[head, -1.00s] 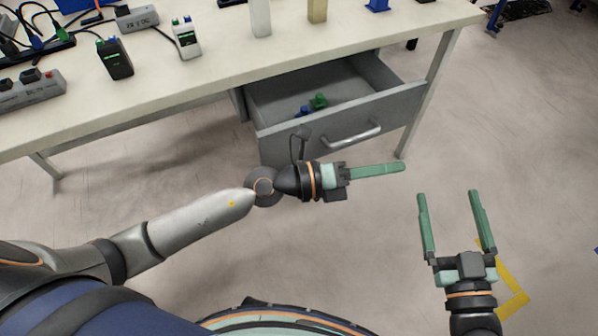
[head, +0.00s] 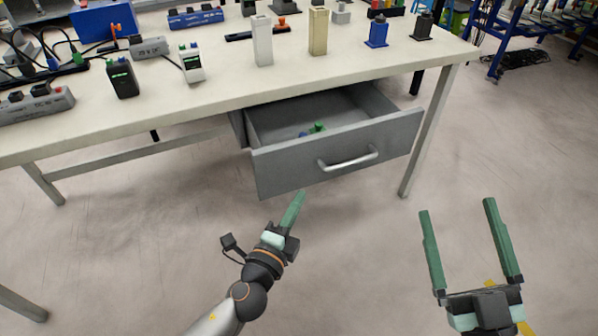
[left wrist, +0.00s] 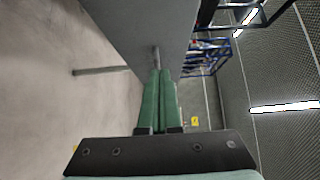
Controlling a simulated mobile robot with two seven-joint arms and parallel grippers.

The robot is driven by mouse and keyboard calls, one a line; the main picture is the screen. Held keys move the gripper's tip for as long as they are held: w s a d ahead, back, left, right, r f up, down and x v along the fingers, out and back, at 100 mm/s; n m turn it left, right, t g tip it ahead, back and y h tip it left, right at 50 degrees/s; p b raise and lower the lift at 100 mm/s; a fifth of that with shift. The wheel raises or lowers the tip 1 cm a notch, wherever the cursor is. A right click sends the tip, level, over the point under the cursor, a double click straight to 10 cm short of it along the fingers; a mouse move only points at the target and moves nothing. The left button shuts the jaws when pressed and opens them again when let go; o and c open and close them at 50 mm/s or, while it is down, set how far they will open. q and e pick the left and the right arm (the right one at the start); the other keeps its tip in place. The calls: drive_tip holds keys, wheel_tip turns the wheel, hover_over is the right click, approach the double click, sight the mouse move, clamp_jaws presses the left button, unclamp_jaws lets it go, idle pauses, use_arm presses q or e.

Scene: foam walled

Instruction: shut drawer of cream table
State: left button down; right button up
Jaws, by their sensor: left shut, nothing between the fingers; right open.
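The cream table (head: 240,92) spans the upper part of the head view. Its grey drawer (head: 290,168) hangs under the right half and is pulled open, with a silver bar handle (head: 348,160) on its front. A green and a blue item (head: 317,127) lie inside it. My left gripper (head: 298,200) is shut and empty, just in front of and below the drawer front. In the left wrist view its green fingers (left wrist: 160,95) are together, with the grey drawer front (left wrist: 145,30) close ahead. My right gripper (head: 458,208) is open and empty over the floor, right of the drawer.
On the tabletop stand a cream block (head: 262,42), a tan block (head: 318,32), a blue item (head: 377,32), dark and white devices and power strips with cables. A table leg (head: 428,130) stands right of the drawer. The floor in front is clear.

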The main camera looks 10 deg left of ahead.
sight(306, 162)
use_arm(q)
drive_tip(key=w, duration=0.5)
drive_tip(key=w+a, duration=0.1)
drive_tip(key=w, duration=0.1)
drive_tip(key=shift+w, duration=0.35)
drive_tip(key=shift+w+a, duration=0.25)
drive_tip(key=shift+w, duration=0.05)
use_arm(e)
drive_tip(key=shift+w+f+m+g+h, duration=0.25)
drive_tip(key=shift+f+m+g+h, duration=0.05)
drive_tip(key=shift+f, duration=0.45)
use_arm(q)
drive_tip(key=shift+w, duration=0.1)
